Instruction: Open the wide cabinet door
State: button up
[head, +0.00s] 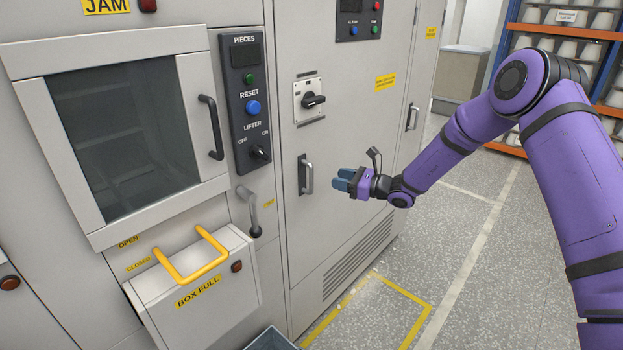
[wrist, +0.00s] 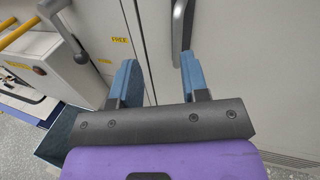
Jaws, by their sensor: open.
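The wide cabinet door (head: 346,125) is a tall light-grey panel that looks shut. It carries a rotary switch and a vertical grey bar handle (head: 307,174) near its left edge. My gripper (head: 341,180) is open and empty, just to the right of this handle in the head view. In the wrist view the handle (wrist: 179,28) stands ahead of the fingertips, in line with the right finger rather than midway between the two. My gripper (wrist: 158,70) shows no visible contact with the handle, though the exact gap is hard to judge.
A lever (head: 251,212) and the box with a yellow handle (head: 196,262) stick out to the left. Another cabinet handle (head: 412,117) is farther right. A shelf with cones (head: 560,45) stands at the back right. The floor before the door is clear.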

aim_at(311, 190)
jog(key=w+a+f, duration=0.1)
jog(key=w+a, duration=0.1)
jog(key=a, duration=0.1)
jog(key=w+a+f+m+t, duration=0.1)
jog(key=w+a, duration=0.1)
jog(key=a, duration=0.1)
jog(key=w+a+f+m, duration=0.1)
jog(key=w+a, duration=0.1)
jog(key=a, duration=0.1)
jog(key=shift+w+a+f+t, duration=0.3)
jog(key=shift+f, duration=0.1)
grip_shut()
